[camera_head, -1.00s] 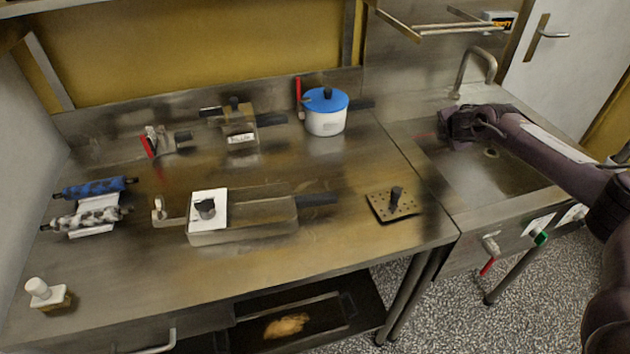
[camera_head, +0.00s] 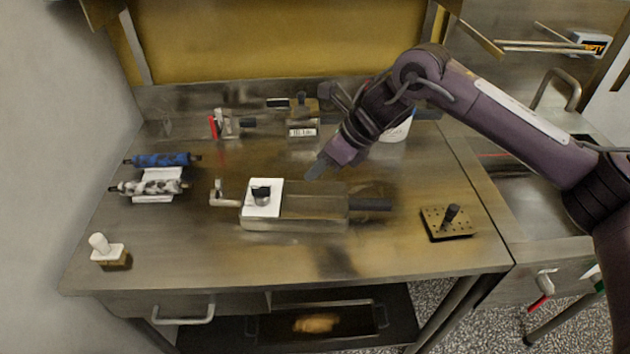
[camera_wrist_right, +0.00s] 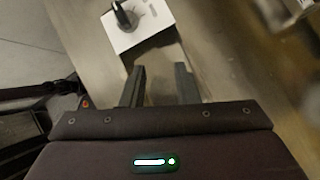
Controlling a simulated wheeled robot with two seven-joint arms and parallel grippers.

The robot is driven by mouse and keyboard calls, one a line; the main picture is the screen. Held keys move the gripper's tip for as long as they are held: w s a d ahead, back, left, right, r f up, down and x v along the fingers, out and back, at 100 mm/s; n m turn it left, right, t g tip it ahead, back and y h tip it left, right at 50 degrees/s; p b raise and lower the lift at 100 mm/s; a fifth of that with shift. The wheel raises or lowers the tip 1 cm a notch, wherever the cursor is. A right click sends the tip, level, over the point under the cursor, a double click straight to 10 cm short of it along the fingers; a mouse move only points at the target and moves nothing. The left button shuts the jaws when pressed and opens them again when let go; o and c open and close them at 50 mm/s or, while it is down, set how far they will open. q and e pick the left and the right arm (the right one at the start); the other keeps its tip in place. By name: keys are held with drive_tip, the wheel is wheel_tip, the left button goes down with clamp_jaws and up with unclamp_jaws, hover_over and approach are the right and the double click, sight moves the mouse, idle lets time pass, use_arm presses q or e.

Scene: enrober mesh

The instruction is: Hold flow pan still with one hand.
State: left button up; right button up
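The likely flow pan (camera_head: 318,205) is a long, low metal pan in the middle of the bench, with a dark handle (camera_head: 370,204) on its right end. A white plate (camera_head: 262,208) with a black knob sits at its left end; the plate also shows at the top of the right wrist view (camera_wrist_right: 150,27). My right gripper (camera_head: 317,170) is above the far side of the pan, tilted down to the left. In the wrist view its two fingers (camera_wrist_right: 159,82) are apart with nothing between them. My left gripper is not in view.
A perforated plate with a knob (camera_head: 447,224) lies right of the pan. Blue (camera_head: 162,160) and mottled (camera_head: 148,187) rollers and a white-knobbed block (camera_head: 106,252) are left. The bench front is clear.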

sight(293, 220)
drive_tip(key=s+n, duration=0.1)
drive_tip(key=s, duration=0.1)
drive_tip(key=s+a+n+g+h, duration=0.1)
drive_tip(key=s+n, duration=0.1)
drive_tip(key=s+n+h, duration=0.1)
drive_tip(key=shift+s+a+r+n+g, duration=0.2)
drive_tip(key=shift+s+r+n+g, duration=0.1)
drive_tip(key=shift+s+n, duration=0.1)
drive_tip(key=x, duration=1.1)
drive_tip(key=shift+w+f, duration=0.1)
drive_tip(key=shift+f, duration=0.2)
clamp_jaws()
